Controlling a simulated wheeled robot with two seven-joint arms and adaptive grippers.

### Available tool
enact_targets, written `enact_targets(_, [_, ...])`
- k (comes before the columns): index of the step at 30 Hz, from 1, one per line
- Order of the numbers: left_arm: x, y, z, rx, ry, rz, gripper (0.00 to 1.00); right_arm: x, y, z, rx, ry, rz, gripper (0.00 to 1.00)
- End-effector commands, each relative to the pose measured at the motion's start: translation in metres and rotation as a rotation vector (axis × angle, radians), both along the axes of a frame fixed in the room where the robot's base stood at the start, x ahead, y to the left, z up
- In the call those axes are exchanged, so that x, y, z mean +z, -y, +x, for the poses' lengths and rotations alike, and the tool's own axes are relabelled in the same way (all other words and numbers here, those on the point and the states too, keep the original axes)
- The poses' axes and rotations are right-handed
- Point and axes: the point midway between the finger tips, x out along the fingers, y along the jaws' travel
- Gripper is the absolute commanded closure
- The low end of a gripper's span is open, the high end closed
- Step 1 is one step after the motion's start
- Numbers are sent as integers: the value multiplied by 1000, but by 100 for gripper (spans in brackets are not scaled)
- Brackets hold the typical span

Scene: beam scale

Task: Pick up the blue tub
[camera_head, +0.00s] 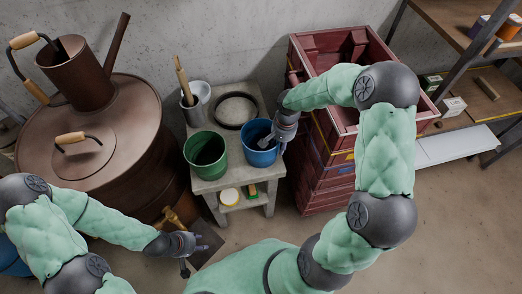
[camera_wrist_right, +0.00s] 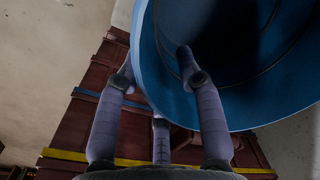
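The blue tub (camera_head: 253,158) stands upright at the right of a small grey stand. My right gripper (camera_head: 268,141) is at the tub's right rim in the head view. In the right wrist view the tub (camera_wrist_right: 255,108) fills the upper right. There, one finger of the gripper (camera_wrist_right: 156,66) reaches inside the tub and the others are outside its wall. The fingers are spread apart, with the rim between them; whether they touch the wall is hard to tell. My left gripper (camera_head: 199,254) is open and empty, low in front of the brown barrel.
A green tub (camera_head: 190,148) stands left of the blue one. Behind are a dark ring (camera_head: 236,111) and a metal pot (camera_head: 193,113) holding a wooden-handled tool. Stacked red crates (camera_head: 318,187) stand close on the right. The brown barrel (camera_head: 125,141) is at left.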

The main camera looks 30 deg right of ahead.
Motion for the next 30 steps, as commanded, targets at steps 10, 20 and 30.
enact_targets(10, [-6,0,0,0,0,0,60,-26,-1,1,0,1,0,63])
enact_targets(20, [-6,0,0,0,0,0,60,-26,-2,1,0,0,0,100])
enact_targets(30, [-5,0,0,0,0,0,60,-20,-1,2,-1,3,-1,100])
